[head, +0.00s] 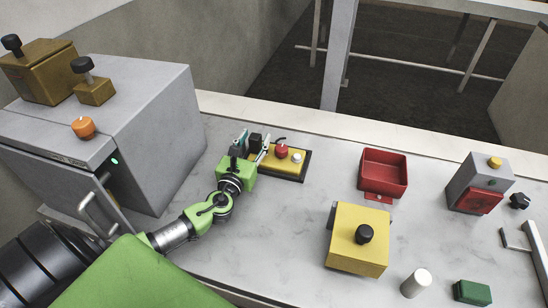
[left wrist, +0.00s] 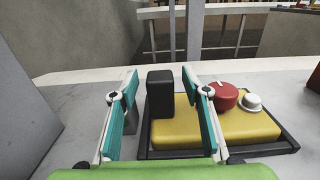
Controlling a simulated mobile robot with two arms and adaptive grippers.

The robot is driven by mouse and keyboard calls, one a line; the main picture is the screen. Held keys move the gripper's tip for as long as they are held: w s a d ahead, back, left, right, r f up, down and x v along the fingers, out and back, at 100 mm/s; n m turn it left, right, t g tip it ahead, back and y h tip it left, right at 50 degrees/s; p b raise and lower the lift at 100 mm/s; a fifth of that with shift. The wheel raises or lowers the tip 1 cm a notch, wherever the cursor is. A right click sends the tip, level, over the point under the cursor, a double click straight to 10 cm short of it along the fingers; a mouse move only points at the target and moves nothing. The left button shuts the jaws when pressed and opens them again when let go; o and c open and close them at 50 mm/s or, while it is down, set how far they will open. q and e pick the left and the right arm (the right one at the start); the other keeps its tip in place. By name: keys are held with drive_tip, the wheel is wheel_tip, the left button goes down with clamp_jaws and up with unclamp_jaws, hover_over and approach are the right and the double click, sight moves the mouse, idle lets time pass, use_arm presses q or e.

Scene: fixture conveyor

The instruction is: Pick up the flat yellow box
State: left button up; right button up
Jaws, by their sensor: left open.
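The flat yellow box (head: 283,168) lies in a shallow black tray (head: 289,179) on the counter. It bears a red knob (head: 281,151) and a white button (head: 296,157); it also shows in the left wrist view (left wrist: 235,128). An upright black block (left wrist: 160,92) stands at the box's left end. My left gripper (head: 255,141) is open at that end. In the left wrist view its teal-padded fingers (left wrist: 160,82) stand on either side of the black block, with a gap visible on each side. My right gripper is not in view.
A grey cabinet (head: 155,128) stands close on the left. To the right are an open red bin (head: 384,190), a large yellow box (head: 345,250) with a black knob, a grey cylinder (head: 415,283), a green block (head: 472,292) and a grey box (head: 478,178). The counter between is clear.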

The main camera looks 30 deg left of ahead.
use_arm(q)
drive_tip(key=shift+w, duration=0.35)
drive_tip(key=shift+a, duration=0.1)
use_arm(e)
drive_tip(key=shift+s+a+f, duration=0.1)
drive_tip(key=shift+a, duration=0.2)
use_arm(q)
drive_tip(key=shift+c, duration=0.4)
clamp_jaws()
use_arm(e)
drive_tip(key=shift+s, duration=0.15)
use_arm(q)
drive_tip(key=shift+r, duration=0.1)
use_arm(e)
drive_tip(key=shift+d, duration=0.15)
